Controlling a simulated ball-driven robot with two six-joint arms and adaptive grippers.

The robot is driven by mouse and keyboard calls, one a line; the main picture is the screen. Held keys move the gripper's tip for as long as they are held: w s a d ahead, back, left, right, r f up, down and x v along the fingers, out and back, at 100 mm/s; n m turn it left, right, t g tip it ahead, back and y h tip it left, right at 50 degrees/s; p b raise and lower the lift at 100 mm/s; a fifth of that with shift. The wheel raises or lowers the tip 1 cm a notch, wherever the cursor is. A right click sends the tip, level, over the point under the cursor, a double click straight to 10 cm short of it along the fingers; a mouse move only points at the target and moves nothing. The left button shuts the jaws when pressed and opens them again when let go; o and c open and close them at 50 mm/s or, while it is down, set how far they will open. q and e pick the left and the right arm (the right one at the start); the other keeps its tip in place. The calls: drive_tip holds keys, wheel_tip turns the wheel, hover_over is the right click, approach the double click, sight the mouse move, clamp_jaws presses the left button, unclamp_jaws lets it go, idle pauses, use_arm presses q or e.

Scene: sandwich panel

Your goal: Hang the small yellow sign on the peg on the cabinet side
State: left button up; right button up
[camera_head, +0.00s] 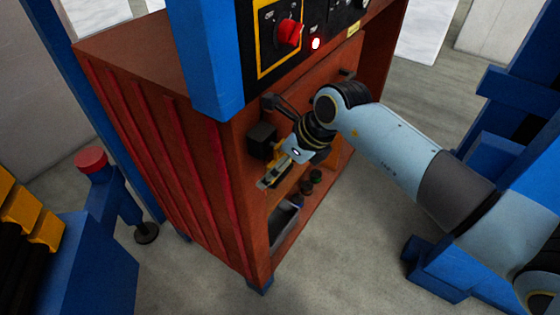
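My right gripper (272,178) reaches in from the right, in front of the open front of the red-brown cabinet (165,130). Its fingers point down and left, close to the cabinet's front edge. Small yellowish patches show at the fingers; I cannot tell if they are part of the gripper or something held. A small yellow plate (353,29) with dark marks sits at the right end of the black control panel; I cannot tell if it is the sign. No peg can be made out on the ribbed cabinet side. My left gripper is out of view.
A black box (262,140) sits at the cabinet's front edge, beside my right gripper. A red-capped blue post (91,160) stands left. Grey floor (340,250) is clear in front.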

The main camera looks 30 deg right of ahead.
drive_tip(key=v, duration=1.2)
